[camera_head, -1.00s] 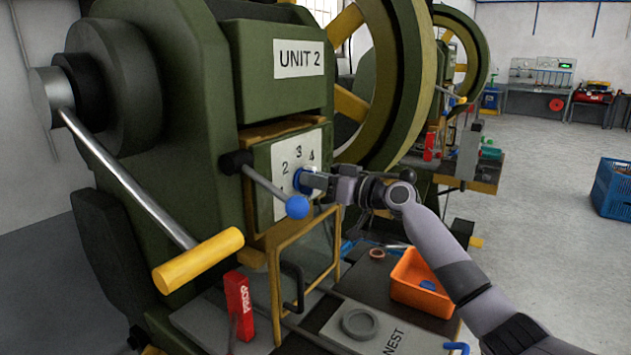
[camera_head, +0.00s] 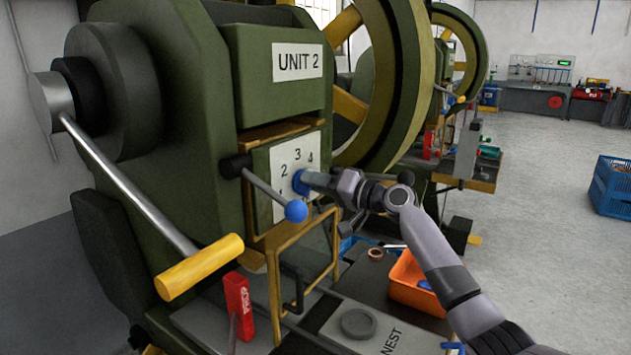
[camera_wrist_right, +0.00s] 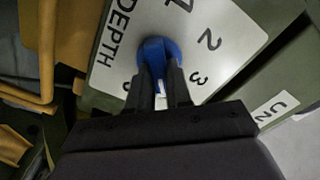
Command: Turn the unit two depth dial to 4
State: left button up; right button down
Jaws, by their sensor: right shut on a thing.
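The unit two depth dial is a blue knob (camera_head: 299,182) on a white numbered plate (camera_head: 281,160) on the front of the green press. My right gripper (camera_head: 308,181) reaches it from the right and is shut on it. In the right wrist view, the blue dial (camera_wrist_right: 159,55) sits between the two dark fingertips (camera_wrist_right: 161,75). The word DEPTH and numerals, including 2 and 3, show around it. A pale patch shows between the fingers; I cannot tell whether it is the pointer or which number the dial points to. My left gripper is out of view.
A lever with a blue ball (camera_head: 297,210) crosses just below left of the dial. A yellow-framed guard (camera_head: 303,262) hangs beneath. An orange bin (camera_head: 414,283) stands on the bench below my right arm. A long yellow-handled lever (camera_head: 199,267) juts out at left.

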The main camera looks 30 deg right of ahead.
dwell(0.4)
jog(key=c, duration=1)
grip_release()
jog(key=shift+c, duration=0.2)
jog(key=b+v, duration=0.1)
jog(key=v, duration=0.6)
jog(key=shift+b, duration=0.35)
